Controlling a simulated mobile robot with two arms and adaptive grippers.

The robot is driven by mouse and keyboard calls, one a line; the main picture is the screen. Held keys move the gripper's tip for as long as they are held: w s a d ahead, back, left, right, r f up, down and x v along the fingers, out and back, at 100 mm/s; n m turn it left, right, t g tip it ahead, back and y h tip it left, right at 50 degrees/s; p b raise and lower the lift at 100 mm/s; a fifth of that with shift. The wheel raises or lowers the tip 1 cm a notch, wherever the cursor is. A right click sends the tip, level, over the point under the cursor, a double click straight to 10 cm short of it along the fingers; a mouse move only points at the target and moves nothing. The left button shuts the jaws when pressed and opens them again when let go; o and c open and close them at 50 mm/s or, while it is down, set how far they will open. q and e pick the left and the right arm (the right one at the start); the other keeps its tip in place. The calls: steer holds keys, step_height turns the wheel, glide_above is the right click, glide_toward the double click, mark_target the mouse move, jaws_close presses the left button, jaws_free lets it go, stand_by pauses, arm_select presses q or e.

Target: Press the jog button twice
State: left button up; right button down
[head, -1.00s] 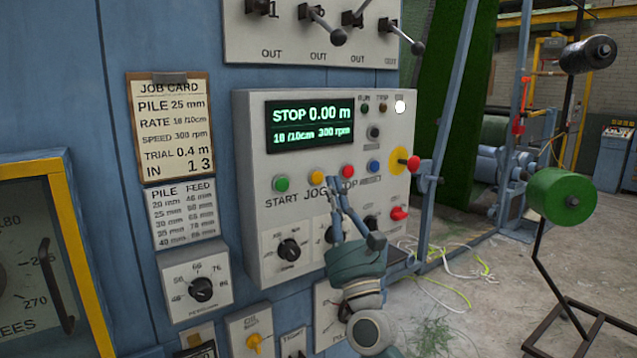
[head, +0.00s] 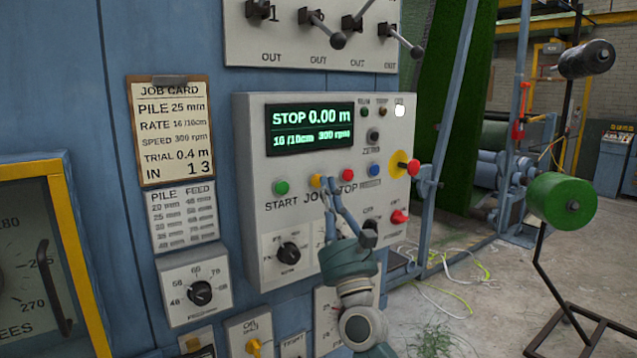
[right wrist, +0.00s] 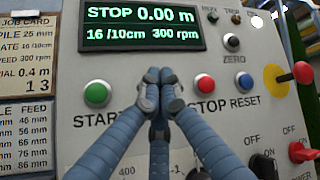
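The yellow jog button (head: 316,180) sits on the grey control panel (head: 255,235), between the green start button (head: 281,187) and the red stop button (head: 347,174). My right gripper (head: 328,182) is shut and empty, its fingertips just right of the jog button in the head view. In the right wrist view the closed fingertips (right wrist: 158,76) cover the place between the green and red buttons, so the jog button is hidden there. I cannot tell whether the tips touch it. The display (head: 310,127) reads STOP 0.00 m, 16 /10cm, 300 rpm. My left gripper is not in view.
A blue reset button (head: 374,170) and a red knob on a yellow disc (head: 413,167) are further right. Dials and switches lie below the buttons, levers (head: 338,40) above. A job card (head: 172,130) hangs at left.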

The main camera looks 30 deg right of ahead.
steer(key=shift+w, duration=0.15)
stand_by(0.7)
steer(key=shift+w, duration=0.3)
steer(key=shift+w+b, duration=0.45)
steer(key=shift+b, duration=0.05)
stand_by(0.6)
steer(key=shift+s, duration=0.9)
steer(key=shift+p, duration=0.35)
steer(key=shift+s+d+p, duration=0.2)
steer(key=shift+s+p, duration=0.4)
steer(key=shift+s, duration=1.9)
